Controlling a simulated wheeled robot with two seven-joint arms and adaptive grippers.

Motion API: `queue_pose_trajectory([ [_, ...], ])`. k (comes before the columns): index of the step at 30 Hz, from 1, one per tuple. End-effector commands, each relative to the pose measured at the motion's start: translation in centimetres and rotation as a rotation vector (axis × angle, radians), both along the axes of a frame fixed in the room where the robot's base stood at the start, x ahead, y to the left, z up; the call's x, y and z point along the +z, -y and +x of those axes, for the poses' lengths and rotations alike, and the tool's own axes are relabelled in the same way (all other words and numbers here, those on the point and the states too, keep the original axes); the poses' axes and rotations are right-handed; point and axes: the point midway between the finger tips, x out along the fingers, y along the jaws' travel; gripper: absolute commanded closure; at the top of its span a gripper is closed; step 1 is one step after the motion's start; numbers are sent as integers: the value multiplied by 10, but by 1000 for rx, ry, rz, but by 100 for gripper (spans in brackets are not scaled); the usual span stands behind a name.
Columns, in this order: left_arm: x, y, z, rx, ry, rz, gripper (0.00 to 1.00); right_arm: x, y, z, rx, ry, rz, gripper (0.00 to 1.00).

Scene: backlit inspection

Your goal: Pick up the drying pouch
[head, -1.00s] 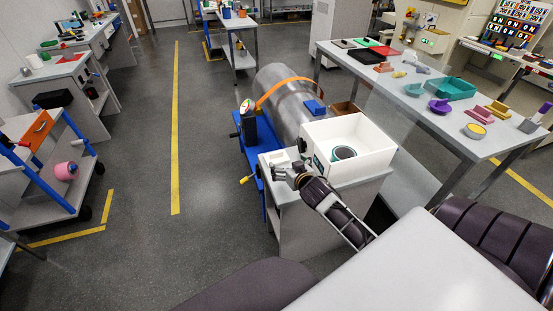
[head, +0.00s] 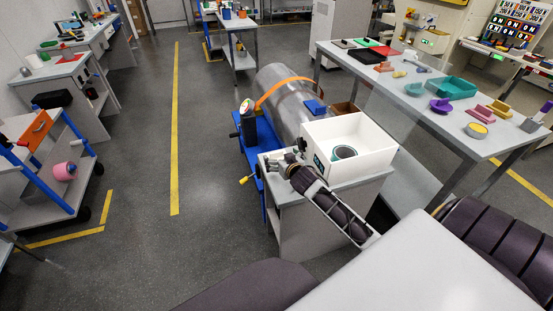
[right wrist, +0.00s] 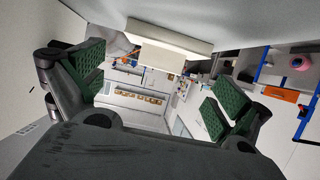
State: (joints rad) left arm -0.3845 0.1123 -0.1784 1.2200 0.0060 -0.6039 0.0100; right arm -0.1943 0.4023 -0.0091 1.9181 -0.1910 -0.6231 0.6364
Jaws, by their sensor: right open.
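A pale, flat, block-like thing, apparently the drying pouch (right wrist: 170,36), lies on the grey cabinet top in the right wrist view, which is upside down. It sits ahead of my right gripper (right wrist: 155,88), between the lines of the two green-padded fingers and offset toward the cabinet surface. The fingers are apart with nothing between them. In the head view my right gripper (head: 273,166) is low over the cabinet's left end, where it largely hides the pouch. I cannot tell whether they touch. My left gripper is not in view.
A white open box (head: 374,159) with a grey round thing (head: 345,152) inside stands on the cabinet (head: 318,210), right beside my right arm. A metal cylinder (head: 285,95) on a blue stand is behind. A long table (head: 440,110) with coloured parts is at right.

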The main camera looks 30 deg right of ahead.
Motion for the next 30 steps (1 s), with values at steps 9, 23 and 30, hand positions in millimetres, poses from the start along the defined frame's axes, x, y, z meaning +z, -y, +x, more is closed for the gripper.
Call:
queue_pose_trajectory([
  [9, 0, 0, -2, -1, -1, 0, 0, 0, 0, 1, 0, 1, 0, 0],
  [23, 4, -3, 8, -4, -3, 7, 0, -6, 3, 19, 0, 1, -1, 0],
  [30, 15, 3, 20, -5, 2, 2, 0, -12, 7, 37, 0, 1, 0, 0],
])
